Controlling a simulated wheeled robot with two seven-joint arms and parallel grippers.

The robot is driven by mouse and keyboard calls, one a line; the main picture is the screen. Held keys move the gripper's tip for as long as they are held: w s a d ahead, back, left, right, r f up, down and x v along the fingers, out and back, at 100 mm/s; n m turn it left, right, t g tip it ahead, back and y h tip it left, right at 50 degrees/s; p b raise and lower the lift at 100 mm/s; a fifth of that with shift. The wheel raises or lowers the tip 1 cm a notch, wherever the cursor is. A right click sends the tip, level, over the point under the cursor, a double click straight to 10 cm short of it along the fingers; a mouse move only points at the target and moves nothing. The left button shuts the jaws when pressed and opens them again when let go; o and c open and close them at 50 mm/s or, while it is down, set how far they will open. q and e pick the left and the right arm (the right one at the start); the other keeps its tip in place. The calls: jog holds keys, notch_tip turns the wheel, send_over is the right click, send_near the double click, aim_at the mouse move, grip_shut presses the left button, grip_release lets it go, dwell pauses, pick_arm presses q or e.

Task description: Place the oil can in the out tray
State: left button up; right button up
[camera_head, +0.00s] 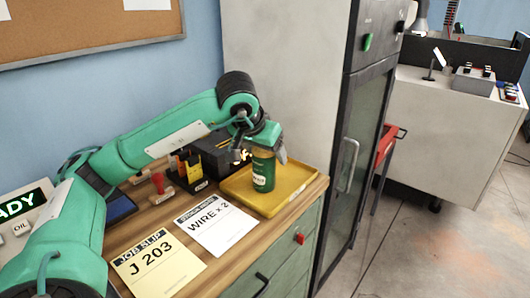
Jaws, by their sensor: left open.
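A green can with a pale label (262,172), which looks like the oil can, stands upright on the yellow out tray (292,184) at the right end of the wooden bench. My left gripper (262,152) is open at the top of the can, with a grey finger visible on either side of it. I cannot tell whether the fingers touch the can. My right gripper is out of view.
A job slip (157,264) and a "WIRE x 2" card (215,224) lie on the bench. A red-handled stamp (159,186) and a dark holder with colored items (187,172) stand behind them. A tall cabinet (290,80) rises behind the tray.

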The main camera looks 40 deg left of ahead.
pick_arm(q)
jog(key=v, duration=1.1)
jog(key=shift+r+p, duration=0.2)
jog(key=shift+p, duration=0.25)
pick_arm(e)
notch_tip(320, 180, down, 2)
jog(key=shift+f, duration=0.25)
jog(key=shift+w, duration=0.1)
